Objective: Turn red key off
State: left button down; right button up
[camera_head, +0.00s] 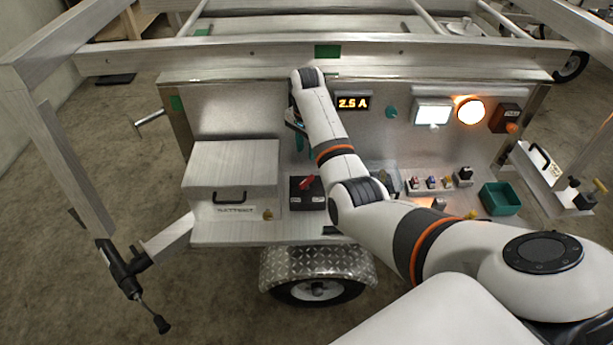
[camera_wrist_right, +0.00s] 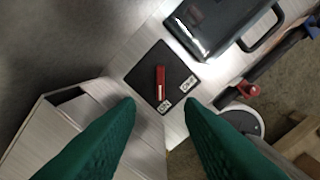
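The red key (camera_head: 306,183) sits on a black switch plate (camera_head: 306,197) on the trailer's metal shelf, right of the battery box. My right gripper (camera_head: 299,141) is above the switch in the head view. Its green fingers are apart, and the gap between the tips (camera_wrist_right: 159,104) is empty, lined up below the key in the picture. It does not touch the key. My left gripper is not seen.
The battery box (camera_head: 235,165) stands left of the switch. Above are a lit "2.5 A" display (camera_head: 353,102) and lamps (camera_head: 470,111). Small coloured switches (camera_head: 431,183) and a green bin (camera_head: 500,199) are to the right. A metal frame beam (camera_head: 230,58) crosses behind my right arm.

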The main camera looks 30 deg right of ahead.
aim_at(307, 179)
notch_tip(307, 179, down, 12)
jog(key=shift+r+b, duration=0.2)
jog(key=shift+b, duration=0.1)
grip_shut()
